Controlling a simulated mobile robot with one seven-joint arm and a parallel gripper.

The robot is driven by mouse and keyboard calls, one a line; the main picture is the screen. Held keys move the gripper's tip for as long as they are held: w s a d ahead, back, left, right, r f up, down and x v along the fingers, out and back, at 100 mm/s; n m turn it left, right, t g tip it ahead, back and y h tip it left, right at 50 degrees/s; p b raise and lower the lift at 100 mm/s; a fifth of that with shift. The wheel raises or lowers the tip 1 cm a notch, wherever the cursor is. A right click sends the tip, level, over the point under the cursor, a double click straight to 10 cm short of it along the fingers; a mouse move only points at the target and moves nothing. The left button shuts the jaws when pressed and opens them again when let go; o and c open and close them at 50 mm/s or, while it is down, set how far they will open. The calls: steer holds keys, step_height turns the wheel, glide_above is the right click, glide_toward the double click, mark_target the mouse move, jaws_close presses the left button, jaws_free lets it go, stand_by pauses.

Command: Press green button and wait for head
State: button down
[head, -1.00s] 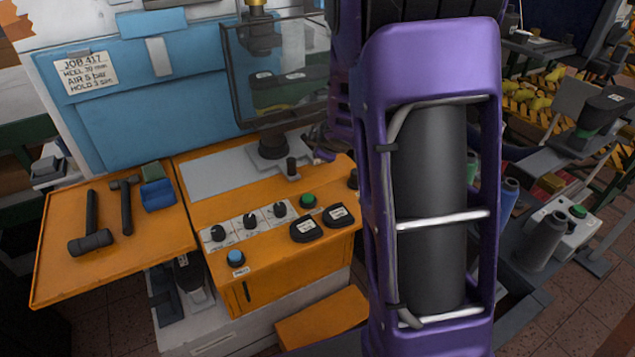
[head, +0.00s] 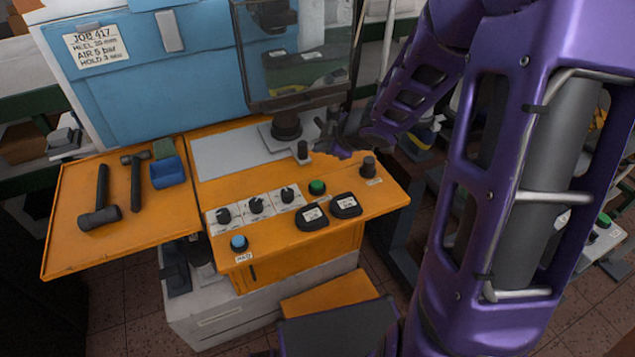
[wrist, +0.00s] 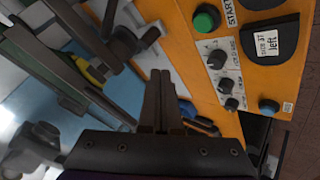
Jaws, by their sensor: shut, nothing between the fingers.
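The green button (head: 317,187) is on the sloped orange control panel (head: 350,240), just above two black labelled pads. In the wrist view the green button (wrist: 206,18) is at the top, beside a START label. The press head (head: 272,18) is up behind the clear guard, above a dark post (head: 286,126) on a grey plate. My gripper (head: 334,128) is behind the panel, beside the post and apart from the button; arm parts partly hide it. In the wrist view my gripper (wrist: 161,88) has its fingers together and empty, pointing past the button.
Black knobs (head: 256,205) and a blue button (head: 238,243) share the panel. A dark knob (head: 368,167) stands at its right corner. The clear guard (head: 300,70) hangs close to my gripper. Hammers (head: 102,200) and a blue block (head: 168,172) lie on the left tray.

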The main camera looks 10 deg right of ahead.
steer(key=b, duration=0.4)
glide_above(321, 186)
step_height(321, 186, down, 8)
steer(key=shift+r, duration=0.2)
steer(key=shift+f+b, duration=0.3)
steer(key=shift+f, duration=0.25)
steer(key=shift+f, duration=0.1)
stand_by(1.2)
steer(key=shift+f+b, duration=0.3)
steer(key=shift+f+b, duration=0.5)
steer(key=shift+f, duration=0.05)
stand_by(0.6)
steer(key=shift+r, duration=0.1)
steer(key=shift+r+p, duration=0.85)
steer(key=shift+p, duration=0.15)
steer(key=shift+r, duration=0.15)
steer(key=shift+r+p, duration=2.1)
steer(key=shift+r, duration=0.25)
